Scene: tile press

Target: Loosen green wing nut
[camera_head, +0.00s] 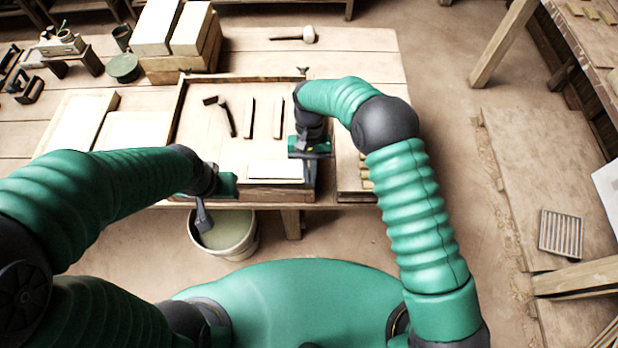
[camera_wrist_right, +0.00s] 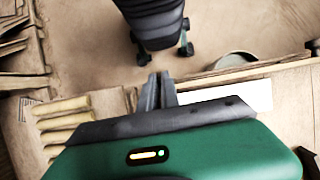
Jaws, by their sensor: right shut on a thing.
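My right gripper (camera_head: 304,150) is at the right side of the wooden press block (camera_head: 265,183) at the table's front. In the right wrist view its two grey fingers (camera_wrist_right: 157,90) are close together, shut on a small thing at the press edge. That thing is hidden between them; I take it for the green wing nut, whose green I cannot make out. A pale tile or board (camera_head: 275,170) lies on the press block; it also shows in the wrist view (camera_wrist_right: 235,94). My left gripper (camera_head: 203,215) hangs over the bucket; its finger gap is not clear.
A bucket (camera_head: 250,240) stands on the floor before the table. Pale slabs (camera_head: 75,122) lie at left, stacked blocks (camera_head: 178,62) behind. Wooden pieces (camera_wrist_right: 65,105) lie beside the right gripper.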

